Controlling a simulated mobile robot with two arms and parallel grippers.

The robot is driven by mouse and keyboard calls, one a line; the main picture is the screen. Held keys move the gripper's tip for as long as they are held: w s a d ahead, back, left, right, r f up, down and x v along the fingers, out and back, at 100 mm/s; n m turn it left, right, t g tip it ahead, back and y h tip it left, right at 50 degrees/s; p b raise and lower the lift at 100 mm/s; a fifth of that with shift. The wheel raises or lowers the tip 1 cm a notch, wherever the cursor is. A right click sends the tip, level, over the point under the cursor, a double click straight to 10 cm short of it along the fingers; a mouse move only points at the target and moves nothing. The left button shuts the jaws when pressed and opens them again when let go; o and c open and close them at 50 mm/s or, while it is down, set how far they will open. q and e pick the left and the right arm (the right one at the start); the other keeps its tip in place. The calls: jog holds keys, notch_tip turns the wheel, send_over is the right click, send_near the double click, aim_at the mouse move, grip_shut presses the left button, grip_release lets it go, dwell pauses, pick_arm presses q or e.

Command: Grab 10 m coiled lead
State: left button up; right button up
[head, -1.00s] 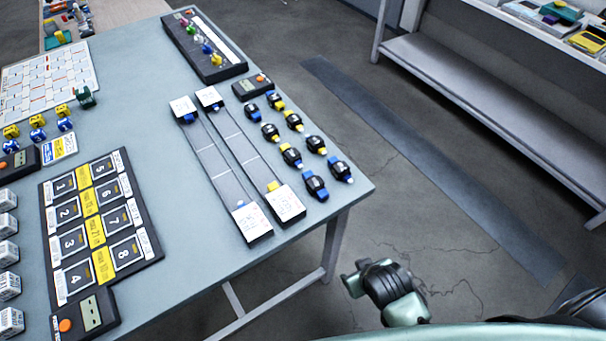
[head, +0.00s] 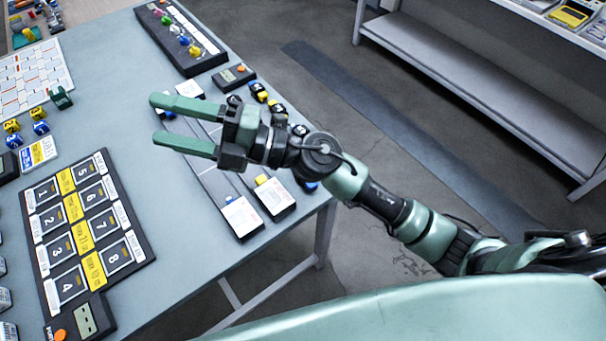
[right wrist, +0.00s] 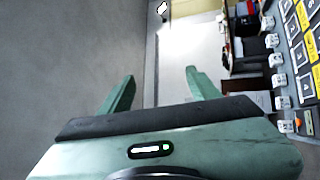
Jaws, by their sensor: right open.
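Several small black coiled leads (head: 258,92) with yellow or blue tags lie at the right edge of the grey-blue table (head: 130,110) in the head view. My right forearm and wrist hide most of them, and I cannot read which one is 10 m. My right gripper (head: 157,120) is open and empty. It reaches leftward over the table, above the far part of two long dark strips, with its fingers pointing left, past the leads. Its spread fingers also show in the right wrist view (right wrist: 160,77), with no lead between them. My left gripper is not in view.
Two long strips with white end labels (head: 240,216) lie left of the leads. A numbered board (head: 135,205) is at the near left. A black rack with coloured pieces (head: 180,38) and a small meter (head: 234,77) stand farther back. A grey shelf (head: 480,95) stands across the floor.

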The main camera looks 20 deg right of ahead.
jog(key=s+f+n+g+h, duration=0.3)
jog(key=f+n+g+h, duration=0.55)
jog(key=f, duration=0.55)
jog(key=w+d+f+h, duration=0.2)
jog(key=d+h, duration=0.2)
jog(key=d, duration=0.3)
jog(key=w+d+f+h, duration=0.3)
jog(key=d, duration=0.4)
jog(key=w+d+f+h, duration=0.2)
jog(key=d+h, duration=0.2)
jog(key=d, duration=0.4)
jog(key=shift+w+d+f+t+h, duration=0.1)
jog(key=shift+w+f+t+h, duration=0.05)
jog(key=shift+f+t+h, duration=0.25)
jog(key=shift+d+f, duration=0.15)
jog(key=shift+f, duration=0.15)
jog(key=f, duration=0.2)
jog(key=f+p, duration=0.1)
jog(key=f, duration=0.1)
jog(key=w+f+p, duration=0.1)
jog(key=f, duration=0.2)
grip_shut()
jog(key=shift+r, duration=0.1)
